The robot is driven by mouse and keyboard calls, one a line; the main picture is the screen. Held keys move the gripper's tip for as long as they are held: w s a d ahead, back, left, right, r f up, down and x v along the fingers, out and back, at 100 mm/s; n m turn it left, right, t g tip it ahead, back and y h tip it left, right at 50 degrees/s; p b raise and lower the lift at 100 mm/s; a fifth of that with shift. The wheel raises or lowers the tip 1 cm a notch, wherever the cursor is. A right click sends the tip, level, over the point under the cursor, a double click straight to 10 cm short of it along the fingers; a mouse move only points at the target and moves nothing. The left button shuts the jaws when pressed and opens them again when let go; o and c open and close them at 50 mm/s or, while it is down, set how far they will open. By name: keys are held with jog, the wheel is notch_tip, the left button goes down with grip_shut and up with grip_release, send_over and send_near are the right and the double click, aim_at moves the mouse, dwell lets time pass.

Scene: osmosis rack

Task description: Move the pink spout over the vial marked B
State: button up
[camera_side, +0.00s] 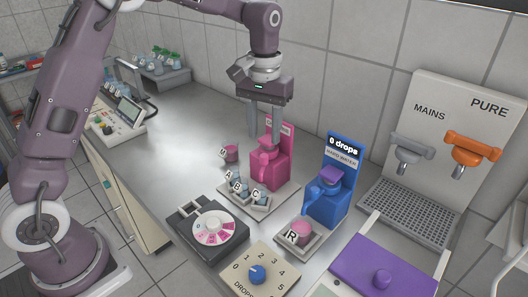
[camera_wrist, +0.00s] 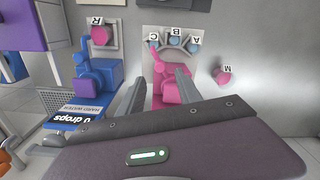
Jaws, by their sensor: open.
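The pink dispenser (camera_side: 270,172) stands behind a small tray (camera_side: 259,211) of vials marked A (camera_side: 231,181), B (camera_side: 239,190) and C (camera_side: 259,197). In the wrist view its pink spout (camera_wrist: 154,52) points toward vial C (camera_wrist: 155,46). Vial B (camera_wrist: 175,41) is in the middle and vial A (camera_wrist: 193,47) on the far side. My gripper (camera_side: 265,137) is open above the dispenser, fingers pointing down. In the wrist view its fingers (camera_wrist: 158,80) lie on either side of the pink top. I cannot tell whether they touch it.
A blue dispenser (camera_side: 327,203) with a "0 drops" sign stands close by on the right. Vial R (camera_side: 301,231) is before it, and pink vial M (camera_side: 231,153) stands left of the pink dispenser. A dial box (camera_side: 207,231) and a drops knob (camera_side: 257,273) sit in front.

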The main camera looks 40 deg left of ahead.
aim_at(264, 155)
notch_tip(264, 155, down, 7)
jog(key=shift+r, duration=0.2)
jog(key=shift+c, duration=0.4)
grip_shut()
jog(key=shift+r, duration=0.1)
dwell(0.8)
